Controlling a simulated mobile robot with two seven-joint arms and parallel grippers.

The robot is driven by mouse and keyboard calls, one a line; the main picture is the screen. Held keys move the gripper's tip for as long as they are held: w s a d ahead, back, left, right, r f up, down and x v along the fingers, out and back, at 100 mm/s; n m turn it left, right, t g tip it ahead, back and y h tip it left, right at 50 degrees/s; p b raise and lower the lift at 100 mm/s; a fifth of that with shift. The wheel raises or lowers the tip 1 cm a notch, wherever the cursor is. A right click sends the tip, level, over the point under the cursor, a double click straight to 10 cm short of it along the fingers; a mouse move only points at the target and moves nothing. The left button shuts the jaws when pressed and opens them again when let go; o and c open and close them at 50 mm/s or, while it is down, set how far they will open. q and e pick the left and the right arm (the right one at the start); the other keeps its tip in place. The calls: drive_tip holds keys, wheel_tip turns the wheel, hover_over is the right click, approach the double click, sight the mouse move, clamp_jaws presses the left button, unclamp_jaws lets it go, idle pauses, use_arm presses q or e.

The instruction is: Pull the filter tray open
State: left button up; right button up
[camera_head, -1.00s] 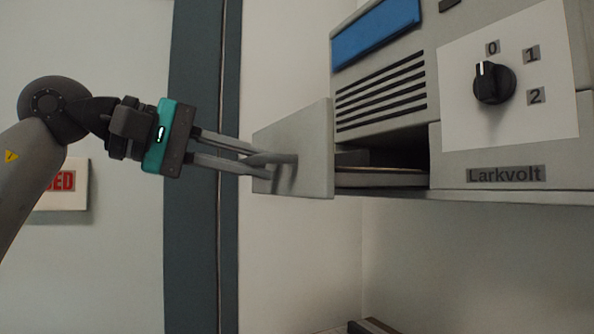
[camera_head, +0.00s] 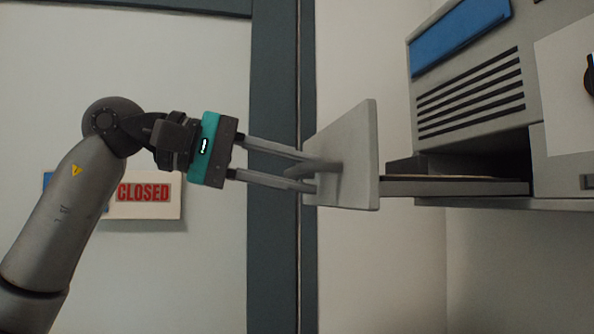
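The filter tray has a flat grey front panel (camera_head: 352,135) with a handle (camera_head: 326,169) sticking out to the left. The tray stands partly out of the grey machine (camera_head: 468,75). Its thin body (camera_head: 455,187) shows between the panel and the dark slot. My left gripper (camera_head: 313,171) comes in from the left, with one finger above and one below the handle, and looks shut on it. The exact contact at the fingertips is partly hidden. My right gripper is not in view.
The machine has a blue panel (camera_head: 460,38), dark vent slots (camera_head: 470,95) and a dial cut off at the right edge. A red-lettered CLOSED sign (camera_head: 144,194) hangs on the wall behind my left arm. A dark vertical frame (camera_head: 273,230) stands behind the gripper.

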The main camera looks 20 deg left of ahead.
use_arm(q)
drive_tip(key=shift+o, duration=0.9)
drive_tip(key=shift+a, duration=0.1)
drive_tip(key=v, duration=1.5)
drive_tip(key=shift+p, duration=0.3)
